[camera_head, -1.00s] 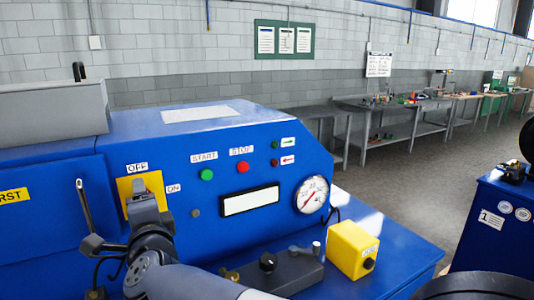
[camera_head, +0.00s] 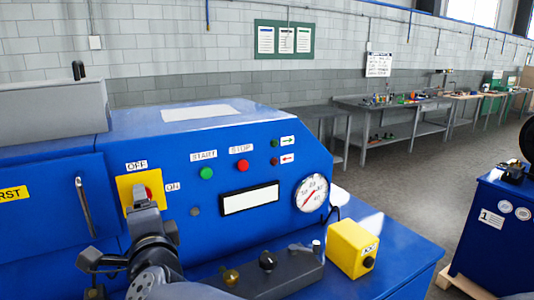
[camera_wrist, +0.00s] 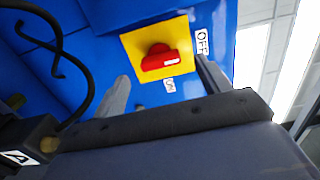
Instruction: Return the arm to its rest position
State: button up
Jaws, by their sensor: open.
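My gripper (camera_head: 141,198) is in front of the blue machine (camera_head: 262,130) at the lower left of the head view. In the wrist view my gripper (camera_wrist: 165,86) is open, its two fingers apart with nothing between them. A red rotary switch (camera_wrist: 160,60) on a yellow plate (camera_wrist: 132,42) lies just beyond the fingertips and looks clear of them. Its white mark points toward the OFF label. In the head view the switch (camera_head: 149,190) is partly hidden behind my gripper.
A grey box with knobs (camera_head: 270,276) and a yellow box (camera_head: 353,249) sit on the machine's ledge to the right. A metal handle (camera_head: 84,207) stands left of my gripper. A black cable (camera_wrist: 58,40) shows in the wrist view. Open floor (camera_head: 430,180) lies right.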

jog(key=w+m+b, duration=0.1)
jog(key=m+b, duration=0.2)
jog(key=m, duration=0.3)
jog(key=w+a+m+b, duration=0.1)
jog(key=m+b, duration=0.2)
jog(key=m, duration=0.3)
jog(key=w+m+b, duration=0.1)
jog(key=m+b, duration=0.2)
jog(key=m, duration=0.3)
jog(key=shift+w+a+r, duration=0.15)
jog(key=shift+a, duration=0.05)
